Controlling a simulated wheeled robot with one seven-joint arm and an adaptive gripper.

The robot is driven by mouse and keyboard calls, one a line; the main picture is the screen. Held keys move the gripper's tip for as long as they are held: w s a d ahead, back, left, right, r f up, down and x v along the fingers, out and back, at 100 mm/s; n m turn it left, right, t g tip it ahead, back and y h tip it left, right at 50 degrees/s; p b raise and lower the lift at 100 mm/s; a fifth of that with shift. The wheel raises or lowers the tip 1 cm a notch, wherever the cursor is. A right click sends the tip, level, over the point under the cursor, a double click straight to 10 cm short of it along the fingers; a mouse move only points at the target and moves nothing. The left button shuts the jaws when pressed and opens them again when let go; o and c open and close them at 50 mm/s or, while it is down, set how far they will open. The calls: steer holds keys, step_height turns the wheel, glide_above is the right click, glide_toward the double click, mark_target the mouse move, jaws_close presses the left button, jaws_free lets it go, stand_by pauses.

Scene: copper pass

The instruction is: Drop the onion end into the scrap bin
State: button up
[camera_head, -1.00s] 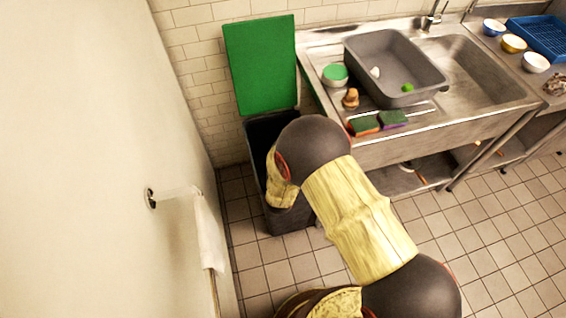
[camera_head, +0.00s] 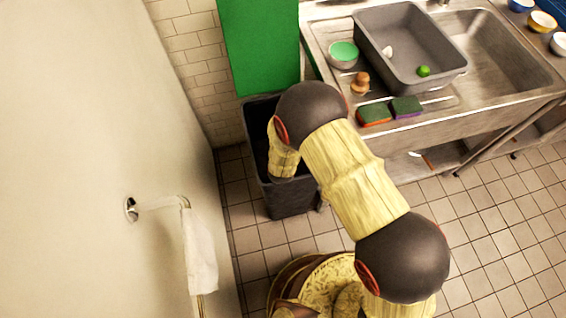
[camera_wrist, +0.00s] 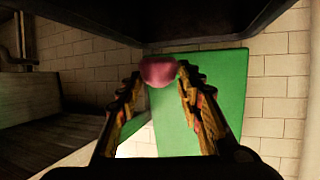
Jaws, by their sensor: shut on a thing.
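The onion end (camera_wrist: 158,71) is a small pinkish-red piece between the fingertips of my gripper (camera_wrist: 157,78) in the wrist view. The gripper is shut on it. The scrap bin (camera_head: 288,202) is dark grey and stands on the floor left of the sink, with its green lid (camera_head: 260,45) raised against the wall. In the head view my arm reaches over the bin and hides the gripper, the onion end and part of the bin's opening. In the wrist view the green lid (camera_wrist: 205,110) shows behind the fingers.
The steel sink counter (camera_head: 440,118) stands right of the bin. It bears a grey tub (camera_head: 395,62), a green-topped bowl (camera_head: 343,55), a small brown item (camera_head: 360,83) and two sponges (camera_head: 374,114). A white towel (camera_head: 200,250) hangs on the left wall. The tiled floor at right is clear.

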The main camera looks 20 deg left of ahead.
steer(key=shift+f, duration=0.65)
steer(key=o, duration=1)
steer(key=v, duration=1.2)
